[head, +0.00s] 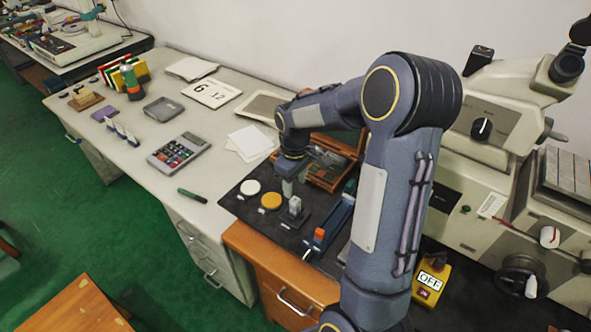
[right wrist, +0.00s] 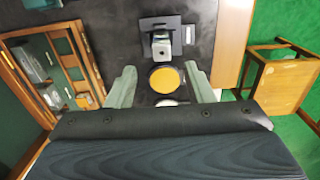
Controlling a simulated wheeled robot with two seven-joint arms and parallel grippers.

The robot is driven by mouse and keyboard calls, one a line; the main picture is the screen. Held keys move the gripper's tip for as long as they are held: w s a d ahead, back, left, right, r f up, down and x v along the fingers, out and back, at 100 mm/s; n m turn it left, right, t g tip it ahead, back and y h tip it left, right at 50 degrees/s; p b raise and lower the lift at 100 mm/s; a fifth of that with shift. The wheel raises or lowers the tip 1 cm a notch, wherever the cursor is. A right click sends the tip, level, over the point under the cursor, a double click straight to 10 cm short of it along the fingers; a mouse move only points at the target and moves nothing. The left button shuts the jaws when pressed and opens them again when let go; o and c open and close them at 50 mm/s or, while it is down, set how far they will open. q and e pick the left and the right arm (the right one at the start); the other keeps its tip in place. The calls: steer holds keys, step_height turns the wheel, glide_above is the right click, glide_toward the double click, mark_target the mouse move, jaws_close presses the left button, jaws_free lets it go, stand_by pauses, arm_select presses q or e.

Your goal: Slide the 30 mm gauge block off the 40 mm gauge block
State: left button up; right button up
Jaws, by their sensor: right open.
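A small upright grey metal block or stack (head: 295,206) stands on a dark base on the black mat, and it also shows in the right wrist view (right wrist: 161,42). I take it for the gauge blocks, but I cannot read sizes or see a joint between two blocks. My right gripper (head: 289,188) is open above the mat, left of and behind the stack in the head view. In the right wrist view its two pale fingers (right wrist: 160,70) are spread, with nothing held between them. The stack lies beyond the fingertips. My left gripper is not in view.
A yellow disc (head: 271,201) and a white disc (head: 250,187) lie beside the stack. An open wooden case (right wrist: 47,68) with metal pieces is to the left in the wrist view. A blue fixture with an orange piece (head: 319,234) stands right of the stack in the head view.

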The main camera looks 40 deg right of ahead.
mark_target(295, 200)
step_height(295, 200, down, 7)
steer(key=shift+s+a+r+p, duration=0.1)
steer(key=shift+r+p, duration=0.05)
steer(key=shift+p, duration=0.3)
jaws_close()
stand_by(0.4)
steer(key=shift+r, duration=0.15)
steer(key=shift+r+p, duration=2)
steer(key=shift+r, duration=0.9)
